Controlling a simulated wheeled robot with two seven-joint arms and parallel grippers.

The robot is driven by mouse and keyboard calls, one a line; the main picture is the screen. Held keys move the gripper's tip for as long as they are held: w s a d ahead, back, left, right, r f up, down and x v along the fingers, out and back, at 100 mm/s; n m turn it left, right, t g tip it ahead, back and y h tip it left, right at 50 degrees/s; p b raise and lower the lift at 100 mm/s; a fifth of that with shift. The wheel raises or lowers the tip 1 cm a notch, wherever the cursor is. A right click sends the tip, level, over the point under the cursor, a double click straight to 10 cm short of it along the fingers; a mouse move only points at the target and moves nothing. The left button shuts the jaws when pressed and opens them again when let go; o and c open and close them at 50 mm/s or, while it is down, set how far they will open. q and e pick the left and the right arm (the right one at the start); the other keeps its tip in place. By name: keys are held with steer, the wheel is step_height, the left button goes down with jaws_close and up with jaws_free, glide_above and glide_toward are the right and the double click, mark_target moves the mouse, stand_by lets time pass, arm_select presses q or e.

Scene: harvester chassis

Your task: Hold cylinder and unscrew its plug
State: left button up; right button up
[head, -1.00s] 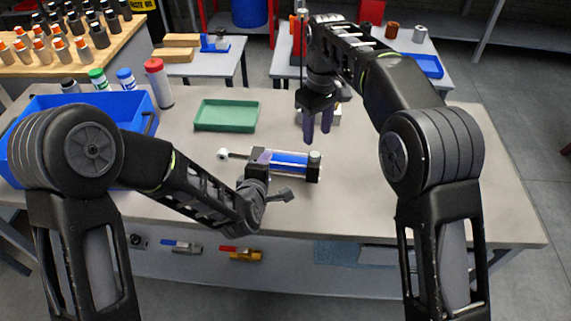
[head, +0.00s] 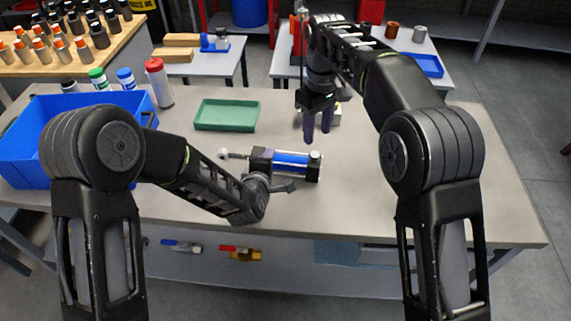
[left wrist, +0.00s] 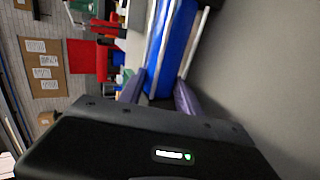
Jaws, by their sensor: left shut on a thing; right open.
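The cylinder (head: 290,159) has a blue body, black end caps and a rod with a pale eye at its left end. It lies across the table, in front of the green tray. A small grey fitting, perhaps the plug (head: 315,154), shows on top of the right cap; I cannot be sure. My left gripper (left wrist: 158,92) has its purple fingers on either side of the blue cylinder and is shut on it. In the head view its fingers are hidden. My right gripper (head: 317,130) is open and empty, pointing down above the table beyond the cylinder's right end.
The green tray (head: 226,115) lies behind the cylinder. A blue bin (head: 75,110) stands at the left, with a red-capped bottle (head: 158,84) beside it. The table's right side is clear.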

arm_select(q)
jaws_close()
stand_by(0.4)
